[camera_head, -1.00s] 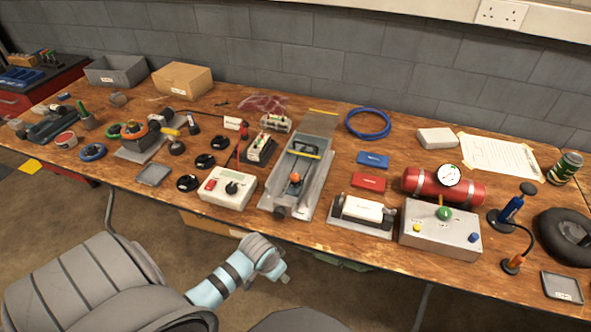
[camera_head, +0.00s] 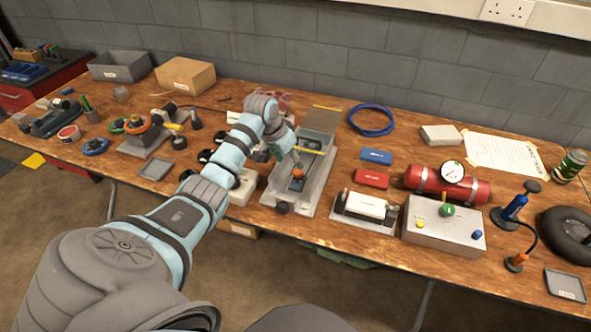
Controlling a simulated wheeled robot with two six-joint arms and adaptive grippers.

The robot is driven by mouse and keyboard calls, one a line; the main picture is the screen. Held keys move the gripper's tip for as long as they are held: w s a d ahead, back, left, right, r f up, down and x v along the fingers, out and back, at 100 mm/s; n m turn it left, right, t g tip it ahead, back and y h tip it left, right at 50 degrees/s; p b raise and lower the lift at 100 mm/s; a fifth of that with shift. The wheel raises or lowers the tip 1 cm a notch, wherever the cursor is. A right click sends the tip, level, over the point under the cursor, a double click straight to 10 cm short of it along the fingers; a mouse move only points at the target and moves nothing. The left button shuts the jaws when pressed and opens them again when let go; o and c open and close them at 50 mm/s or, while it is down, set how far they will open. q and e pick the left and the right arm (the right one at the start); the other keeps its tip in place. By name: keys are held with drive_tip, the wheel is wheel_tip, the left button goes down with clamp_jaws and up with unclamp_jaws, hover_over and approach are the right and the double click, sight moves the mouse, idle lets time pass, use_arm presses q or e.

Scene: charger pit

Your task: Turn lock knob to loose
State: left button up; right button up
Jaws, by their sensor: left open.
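A small orange knob (camera_head: 297,173) sits on the long grey sliding fixture (camera_head: 310,195) near the middle of the bench; it looks like the lock knob. My left arm reaches over the bench from the left. My left gripper (camera_head: 296,160) points down just above the knob and partly covers it. The gripper is open, but its fingers are tiny here, and I cannot tell whether they touch the knob. The knob's turned position is too small to read. My right gripper is not in view.
A white box (camera_head: 245,190) stands left of the fixture, partly behind my arm. A grey control box (camera_head: 440,230) stands further right.

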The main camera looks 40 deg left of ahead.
sight(297, 172)
use_arm(q)
drive_tip(key=b+x, duration=0.2)
drive_tip(key=x, duration=0.5)
drive_tip(key=shift+f, duration=0.2)
clamp_jaws()
